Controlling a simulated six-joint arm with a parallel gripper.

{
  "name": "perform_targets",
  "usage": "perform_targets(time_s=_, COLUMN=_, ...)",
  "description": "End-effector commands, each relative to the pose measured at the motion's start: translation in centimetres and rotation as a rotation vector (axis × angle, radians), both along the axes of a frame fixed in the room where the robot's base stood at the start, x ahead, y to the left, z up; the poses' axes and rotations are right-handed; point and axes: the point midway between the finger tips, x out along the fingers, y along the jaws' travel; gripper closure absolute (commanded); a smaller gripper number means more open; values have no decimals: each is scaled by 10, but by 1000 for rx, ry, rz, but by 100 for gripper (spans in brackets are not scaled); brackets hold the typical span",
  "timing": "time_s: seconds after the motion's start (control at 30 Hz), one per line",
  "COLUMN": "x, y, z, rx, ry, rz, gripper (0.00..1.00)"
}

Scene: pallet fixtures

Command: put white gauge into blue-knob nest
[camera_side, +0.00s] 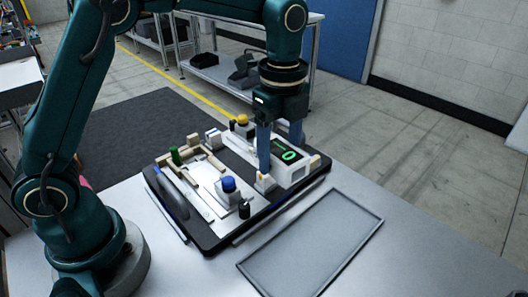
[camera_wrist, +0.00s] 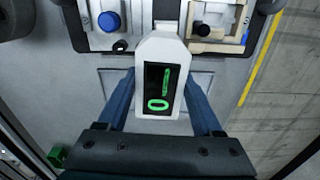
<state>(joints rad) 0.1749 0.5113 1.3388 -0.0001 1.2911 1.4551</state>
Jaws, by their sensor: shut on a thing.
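The white gauge (camera_side: 303,173) has a black screen with a green zero; it also shows in the wrist view (camera_wrist: 155,47). My gripper (camera_side: 281,150) is shut on it, with one blue-grey finger on each side; the fingers also show in the wrist view (camera_wrist: 160,103). The gauge is at the right end of the dark pallet in the side view; I cannot tell how far it is above the surface. The blue knob (camera_side: 228,184) stands on a white block on the pallet, left of the gauge. It is at the upper left in the wrist view (camera_wrist: 109,21). The nest floor is hard to make out.
The dark pallet (camera_side: 205,242) also carries a yellow knob (camera_side: 242,119), a green cylinder (camera_side: 176,157), a small black knob (camera_side: 244,210) and tan blocks (camera_side: 192,151). An empty shallow grey tray (camera_side: 310,247) lies in front on the metal table. The table's right side is clear.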

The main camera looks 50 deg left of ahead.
Motion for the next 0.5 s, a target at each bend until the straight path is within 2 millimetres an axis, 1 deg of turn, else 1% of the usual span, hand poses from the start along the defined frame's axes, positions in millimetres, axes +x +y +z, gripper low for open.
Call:
perform_targets(time_s=0.07, x=0, y=3, z=2, rx=0, ry=-1, rz=-31, gripper=100)
perform_targets(time_s=0.17, x=-5, y=6, z=-1, rx=1, ry=15, rz=-102, gripper=100)
perform_targets(time_s=0.23, x=-10, y=18, z=-1, rx=1, ry=23, rz=-140, gripper=100)
perform_targets(time_s=0.37, x=-21, y=53, z=2, rx=-3, ry=33, rz=-170, gripper=100)
perform_targets(time_s=0.5, x=-37, y=95, z=8, rx=-8, ry=32, rz=-148, gripper=100)
